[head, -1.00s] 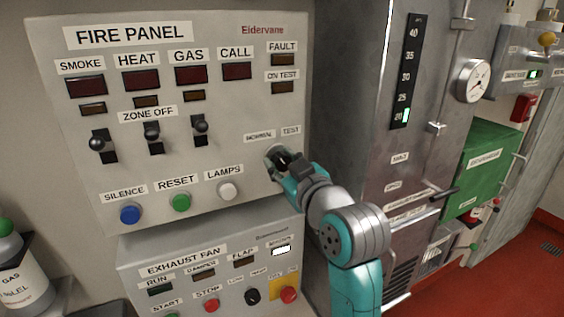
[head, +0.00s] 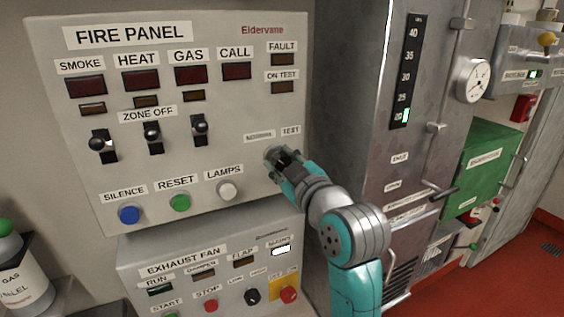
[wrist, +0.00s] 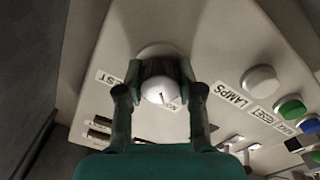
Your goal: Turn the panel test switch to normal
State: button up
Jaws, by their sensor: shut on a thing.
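The fire panel (head: 70,150) fills the left of the head view. Its test switch sits under the NORMAL label (head: 259,136) and TEST label (head: 290,131), mostly hidden there by my gripper (head: 272,153). In the wrist view the switch knob (wrist: 158,88) has a pale front with a short dark mark. My gripper (wrist: 160,90) is shut on the knob, one finger on each side. The mark points roughly toward the partly covered NORMAL label (wrist: 172,106); the exact setting is hard to read. The ON TEST lamp (head: 282,87) looks dark.
The LAMPS button (head: 228,190), green RESET button (head: 180,203) and blue SILENCE button (head: 129,214) lie left of my gripper. The exhaust fan box (head: 140,262) is below. A grey metal cabinet (head: 350,90) stands close on the right.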

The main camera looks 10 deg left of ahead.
jog(key=o, duration=1.2)
jog(key=shift+c, duration=0.2)
jog(key=v, duration=1.2)
jog(key=s+d+f+m+h, duration=0.2)
jog(key=s+d+f+m, duration=0.15)
jog(key=f, duration=0.65)
jog(key=s+d+f+m+t+h, duration=0.1)
jog(key=s+d+f+m+h, duration=0.25)
jog(key=f, duration=0.55)
jog(key=s+d+f+m+h, duration=0.15)
jog(key=s+d+f, duration=0.35)
jog(key=f, duration=0.5)
jog(key=s+d+f+m+h, duration=0.1)
jog(key=s+d+f+m, duration=0.1)
jog(key=s, duration=1.2)
jog(key=s+d+f+m+g+h, duration=0.1)
jog(key=s+d+f, duration=0.4)
jog(key=s, duration=0.9)
jog(key=shift+s+d+f+m+h, duration=0.2)
jog(key=shift+d+m+h, duration=0.35)
jog(key=shift+m, duration=0.6)
